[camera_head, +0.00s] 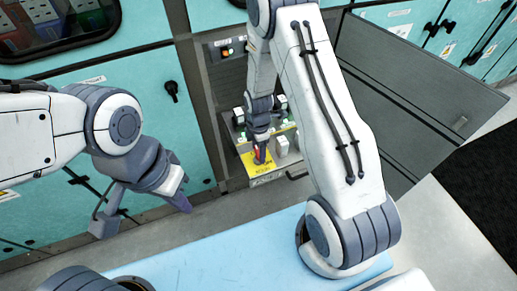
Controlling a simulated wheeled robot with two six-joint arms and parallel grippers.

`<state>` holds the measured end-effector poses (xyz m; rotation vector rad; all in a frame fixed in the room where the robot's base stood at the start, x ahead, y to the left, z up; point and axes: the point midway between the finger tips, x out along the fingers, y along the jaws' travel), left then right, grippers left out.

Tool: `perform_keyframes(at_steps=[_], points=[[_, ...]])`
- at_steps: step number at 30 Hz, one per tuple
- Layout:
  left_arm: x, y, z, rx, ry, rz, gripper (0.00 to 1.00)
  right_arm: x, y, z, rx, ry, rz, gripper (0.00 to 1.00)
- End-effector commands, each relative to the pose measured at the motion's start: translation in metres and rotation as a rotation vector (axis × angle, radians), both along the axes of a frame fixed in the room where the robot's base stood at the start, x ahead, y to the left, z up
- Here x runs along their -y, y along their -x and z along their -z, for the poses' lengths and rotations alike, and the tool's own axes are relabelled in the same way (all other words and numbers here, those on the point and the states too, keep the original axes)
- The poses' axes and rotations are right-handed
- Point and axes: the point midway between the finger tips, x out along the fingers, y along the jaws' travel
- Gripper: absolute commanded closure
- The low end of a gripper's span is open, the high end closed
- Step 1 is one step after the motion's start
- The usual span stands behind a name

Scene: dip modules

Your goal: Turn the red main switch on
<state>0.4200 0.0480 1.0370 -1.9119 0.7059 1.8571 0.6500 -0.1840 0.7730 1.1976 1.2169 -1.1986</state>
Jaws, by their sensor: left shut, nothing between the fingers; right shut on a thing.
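The red main switch (257,158) sits on a yellow plate (247,163) inside the open cabinet, low in the middle of the view. My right gripper (260,150) reaches down into the cabinet and is shut on the switch. The fingers cover part of the switch, so its exact angle cannot be told. A blue bit shows beside the red at the fingertips. My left gripper (185,205) is shut and empty, outside the cabinet to the left, in front of the teal panels.
White and green modules (281,145) stand close to the switch on the cabinet's shelf. The open grey door (405,90) is to the right of my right arm. A light blue surface (200,255) lies in front. Teal cabinets (150,80) with black handles line the left.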

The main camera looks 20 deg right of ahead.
Motion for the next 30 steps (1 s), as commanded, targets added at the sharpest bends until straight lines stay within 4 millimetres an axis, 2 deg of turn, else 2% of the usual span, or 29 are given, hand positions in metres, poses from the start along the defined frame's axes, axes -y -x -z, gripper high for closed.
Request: perform_keyframes(at_steps=[17,18,20,21,30], points=[[0.0000,0.0000,-0.0005,0.000,0.000,0.000,1.00,0.0001,-0.0015,-0.0012,0.004,0.000,-0.038,0.86],[0.0000,0.0000,-0.0005,0.000,0.000,0.000,1.00,0.0000,-0.0015,-0.0013,0.004,0.000,-0.038,0.26],[0.0000,0.0000,-0.0005,0.000,0.000,0.000,1.00,0.0000,-0.0015,-0.0012,0.004,0.000,-0.038,0.03],[0.0000,0.0000,-0.0005,0.000,0.000,0.000,1.00,0.0000,-0.0013,-0.0011,0.004,0.000,-0.037,0.00],[0.0000,0.0000,0.0001,0.000,0.000,0.000,1.00,0.0000,-0.0014,-0.0062,0.004,0.000,-0.035,0.00]])
